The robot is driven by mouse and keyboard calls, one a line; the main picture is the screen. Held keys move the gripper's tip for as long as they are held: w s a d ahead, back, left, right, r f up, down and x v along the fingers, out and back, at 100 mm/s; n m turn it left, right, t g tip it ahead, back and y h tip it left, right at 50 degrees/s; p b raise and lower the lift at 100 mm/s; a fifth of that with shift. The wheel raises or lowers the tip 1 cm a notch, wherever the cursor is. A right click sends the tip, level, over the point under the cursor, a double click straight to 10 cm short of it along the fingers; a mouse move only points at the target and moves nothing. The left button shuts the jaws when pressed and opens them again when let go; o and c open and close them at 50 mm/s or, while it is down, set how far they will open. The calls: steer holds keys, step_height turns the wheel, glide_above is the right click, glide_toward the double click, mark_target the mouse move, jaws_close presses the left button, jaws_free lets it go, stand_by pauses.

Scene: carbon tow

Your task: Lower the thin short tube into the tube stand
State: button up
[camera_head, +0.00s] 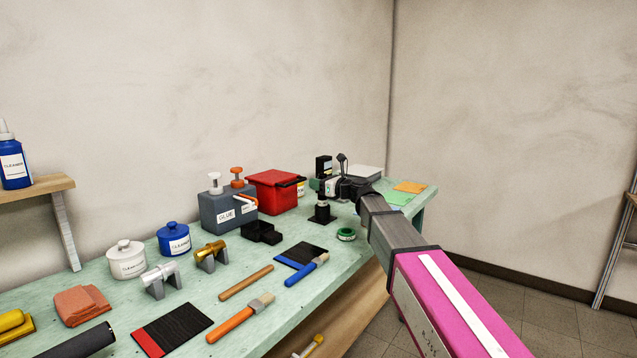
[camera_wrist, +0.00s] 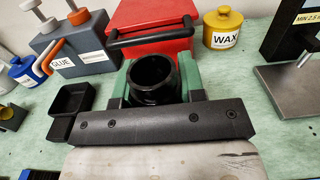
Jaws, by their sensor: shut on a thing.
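The thin short tube (camera_wrist: 153,72) is a black open-ended cylinder, seen from above in the wrist view. My gripper (camera_wrist: 157,88) is shut on it, with a green finger on each side, and the tube looks upright. In the head view my gripper (camera_head: 323,186) is over the far part of the bench. A black square-based piece (camera_head: 322,216) stands right below it and appears to be the tube stand. The stand is hidden in the wrist view. I cannot tell whether the tube's lower end is inside it or just above it.
A red box (camera_head: 273,190) with a black handle is close behind the gripper. A grey glue box (camera_head: 226,210), a black open tray (camera_head: 262,232) and a green tape roll (camera_head: 346,234) are nearby. A yellow wax pot (camera_wrist: 223,27) and a metal plate (camera_wrist: 285,92) are to the right.

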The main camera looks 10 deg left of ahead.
steer(key=shift+f, duration=1.55)
steer(key=o, duration=1)
steer(key=v, duration=1)
steer(key=shift+s+d+f, duration=0.1)
steer(key=shift+s+d, duration=0.05)
steer(key=shift+d, duration=0.2)
